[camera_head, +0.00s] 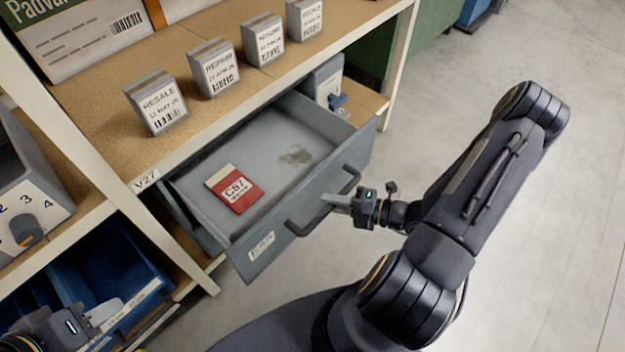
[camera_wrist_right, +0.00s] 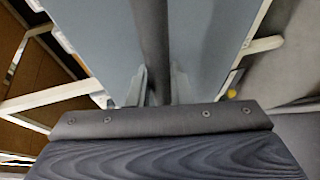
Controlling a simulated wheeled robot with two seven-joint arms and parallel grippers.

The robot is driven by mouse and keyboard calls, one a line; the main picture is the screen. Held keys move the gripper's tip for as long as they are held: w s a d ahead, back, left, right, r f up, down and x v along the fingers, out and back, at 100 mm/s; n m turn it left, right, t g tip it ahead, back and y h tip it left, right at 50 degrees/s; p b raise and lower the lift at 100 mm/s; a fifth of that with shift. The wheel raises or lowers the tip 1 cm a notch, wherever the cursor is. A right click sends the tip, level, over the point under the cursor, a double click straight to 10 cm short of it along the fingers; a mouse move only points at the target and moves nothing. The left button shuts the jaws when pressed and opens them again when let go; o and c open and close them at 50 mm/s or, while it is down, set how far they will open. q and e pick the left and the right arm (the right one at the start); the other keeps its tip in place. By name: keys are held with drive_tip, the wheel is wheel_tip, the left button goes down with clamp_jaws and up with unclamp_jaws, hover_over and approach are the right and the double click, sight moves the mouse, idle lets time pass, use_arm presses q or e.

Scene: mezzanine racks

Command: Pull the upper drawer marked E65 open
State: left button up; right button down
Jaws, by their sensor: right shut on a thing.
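A grey drawer (camera_head: 330,178) stands pulled out from under the shelf. A small label (camera_head: 261,246) is on its front, too small to read. Inside lies a red and white card (camera_head: 234,188) marked C57, beside a dark stain. My right gripper (camera_head: 338,200) is shut on the drawer's dark bar handle (camera_head: 300,222). The handle also shows between the fingers in the right wrist view (camera_wrist_right: 153,50). My left gripper (camera_head: 104,312) is low at the left, in front of a blue bin; its fingers are not clear enough to tell open from shut.
Several grey boxes, one marked RESALE (camera_head: 157,103), stand on the wooden shelf (camera_head: 105,75) above the drawer. A shelf tag (camera_head: 146,180) reads V27. A blue bin (camera_head: 95,270) is below left. The floor (camera_head: 440,100) at the right is clear.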

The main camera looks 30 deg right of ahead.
drive_tip(key=shift+s+d+p, duration=0.15)
drive_tip(key=shift+s+d, duration=0.15)
drive_tip(key=shift+s, duration=0.55)
drive_tip(key=shift+s+d+p, duration=0.2)
drive_tip(key=shift+s+d, duration=0.1)
drive_tip(key=shift+s, duration=0.5)
drive_tip(key=shift+s+d+p, duration=0.15)
drive_tip(key=shift+s+d, duration=0.15)
drive_tip(key=shift+s, duration=0.55)
drive_tip(key=c, duration=1.3)
unclamp_jaws()
drive_tip(key=shift+d, duration=0.1)
drive_tip(key=v, duration=0.7)
drive_tip(key=shift+s+d+r+p, duration=0.1)
drive_tip(key=shift+s+d+p, duration=0.1)
drive_tip(key=shift+s+p, duration=0.15)
